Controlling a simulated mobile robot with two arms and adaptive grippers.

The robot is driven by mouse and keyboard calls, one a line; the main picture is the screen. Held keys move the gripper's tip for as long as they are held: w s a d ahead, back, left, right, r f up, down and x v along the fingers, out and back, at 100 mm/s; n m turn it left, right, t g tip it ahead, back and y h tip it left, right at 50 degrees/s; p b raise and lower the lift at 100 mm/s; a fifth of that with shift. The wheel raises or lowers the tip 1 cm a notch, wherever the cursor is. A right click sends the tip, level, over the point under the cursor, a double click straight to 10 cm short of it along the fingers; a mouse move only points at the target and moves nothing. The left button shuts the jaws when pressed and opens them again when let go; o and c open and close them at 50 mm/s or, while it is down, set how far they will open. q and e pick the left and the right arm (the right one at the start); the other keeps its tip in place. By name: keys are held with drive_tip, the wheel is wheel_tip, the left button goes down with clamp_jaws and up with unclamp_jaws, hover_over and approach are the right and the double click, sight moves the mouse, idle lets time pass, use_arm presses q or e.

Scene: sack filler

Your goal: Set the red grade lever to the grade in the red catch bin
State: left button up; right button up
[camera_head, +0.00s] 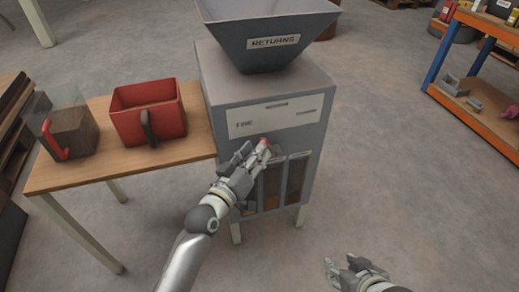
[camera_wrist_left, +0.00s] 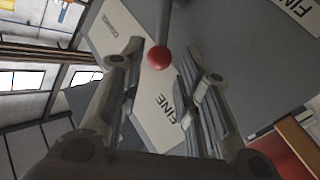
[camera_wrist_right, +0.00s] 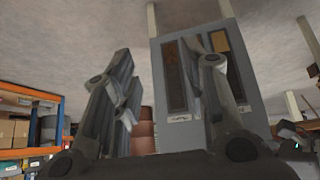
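The red grade lever shows as a red ball knob (camera_wrist_left: 159,57) on a thin shaft in the left wrist view. Its knob peeks out at my left gripper's tips in the head view (camera_head: 266,142). My left gripper (camera_wrist_left: 165,62) is open, its fingers apart on either side of the knob. The label panel (camera_head: 275,117) behind it reads FINE at the left; the right-hand print is too small in the head view. The red catch bin (camera_head: 172,122) stands on the wooden table; its contents cannot be told. My right gripper (camera_head: 346,268) is open and empty above the floor.
The grey machine (camera_head: 215,85) carries a hopper (camera_head: 270,55) marked RETURNS, with dark upright slots below the panel. A clear container (camera_head: 72,130) with a red handle and brown contents stands left on the table (camera_head: 120,168). An orange-edged shelf (camera_head: 470,115) stands right; floor between is clear.

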sight(269, 145)
use_arm(q)
drive_tip(key=shift+x, duration=1.4)
use_arm(e)
drive_tip(key=shift+w+a+r+t+y, duration=0.15)
drive_tip(key=shift+w+r+t, duration=0.1)
drive_tip(key=shift+w, duration=0.2)
drive_tip(key=shift+w+a+r+t+y, duration=0.1)
drive_tip(key=shift+w+a+r+t, duration=0.15)
drive_tip(key=shift+w, duration=0.25)
drive_tip(key=shift+w+a+r+t+y, duration=0.1)
drive_tip(key=shift+w+r+t, duration=0.2)
drive_tip(key=shift+w, duration=0.15)
use_arm(q)
drive_tip(key=shift+c, duration=0.5)
clamp_jaws()
